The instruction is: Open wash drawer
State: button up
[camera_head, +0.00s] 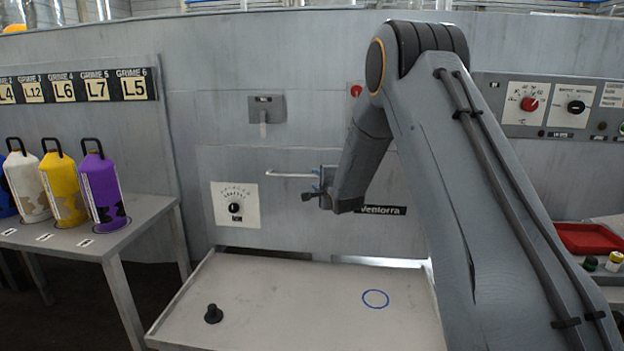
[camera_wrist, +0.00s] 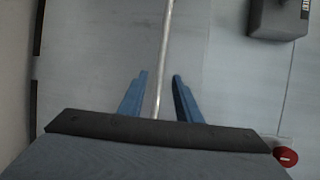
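The wash drawer front (camera_head: 285,215) is a grey wall panel with a horizontal metal bar handle (camera_head: 288,174). It looks flush with the wall around it. My gripper (camera_head: 317,184) is at the right end of the handle. In the wrist view the handle (camera_wrist: 165,50) is a thin rod running between the two blue fingers of my gripper (camera_wrist: 160,76). The fingers are apart, with a gap on each side of the rod. My arm hides part of the panel's right side in the head view.
A white-rimmed tray surface (camera_head: 290,300) below holds a black knob (camera_head: 213,314) and a blue ring mark (camera_head: 375,299). A grey box (camera_head: 266,110) is above the handle. A side table (camera_head: 135,213) with coloured bottles stands left. A red button (camera_head: 356,90) is near my arm.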

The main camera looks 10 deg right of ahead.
aim_at(313, 177)
jog(key=w, duration=0.2)
jog(key=w+f, duration=0.1)
jog(key=w, duration=0.4)
jog(key=shift+a+f+p, duration=0.15)
jog(key=shift+a+p, duration=0.2)
jog(key=shift+c, duration=0.4)
grip_shut()
